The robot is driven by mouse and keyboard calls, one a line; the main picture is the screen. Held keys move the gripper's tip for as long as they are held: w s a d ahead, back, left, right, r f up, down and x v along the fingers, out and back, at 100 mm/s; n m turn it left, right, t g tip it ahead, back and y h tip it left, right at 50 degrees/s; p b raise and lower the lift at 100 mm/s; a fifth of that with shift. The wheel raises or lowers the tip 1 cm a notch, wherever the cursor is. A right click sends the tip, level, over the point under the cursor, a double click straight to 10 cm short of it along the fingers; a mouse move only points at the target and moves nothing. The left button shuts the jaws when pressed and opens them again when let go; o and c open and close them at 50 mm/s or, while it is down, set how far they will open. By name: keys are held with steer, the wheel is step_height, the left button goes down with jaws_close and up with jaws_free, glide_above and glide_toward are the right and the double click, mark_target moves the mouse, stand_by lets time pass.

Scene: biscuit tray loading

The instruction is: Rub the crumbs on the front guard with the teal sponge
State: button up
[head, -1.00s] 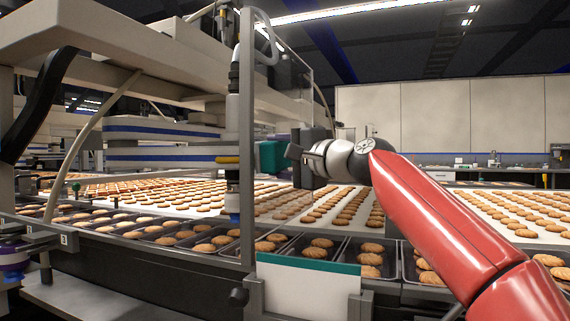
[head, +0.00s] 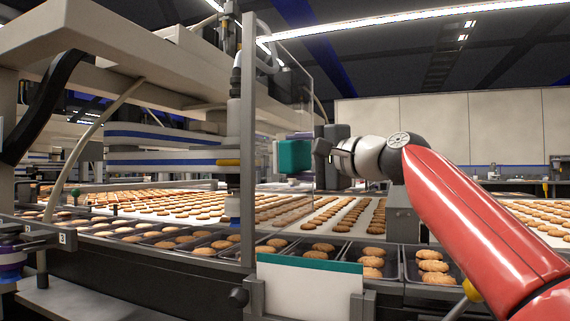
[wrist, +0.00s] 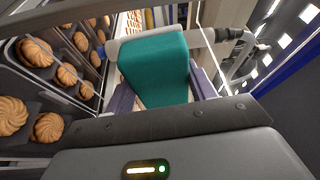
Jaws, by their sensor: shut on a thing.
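The teal sponge (head: 294,158) is held at the end of my red arm, in the middle of the head view. My gripper (head: 320,150) is shut on it. In the wrist view the teal sponge (wrist: 155,65) stands out between the two purple-grey fingers. The front guard (head: 280,95) is a clear upright panel on a grey post. I cannot make out any crumbs on the guard.
Dark trays of biscuits (head: 320,247) run along the front below the guard, with a white conveyor of biscuits behind. A white panel with a teal top edge (head: 310,264) stands in front. Beige machinery (head: 150,75) fills the upper left.

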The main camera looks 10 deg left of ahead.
steer(key=shift+d, duration=0.6)
steer(key=shift+s+d+b, duration=0.2)
steer(key=shift+d+b, duration=0.4)
steer(key=shift+d, duration=0.9)
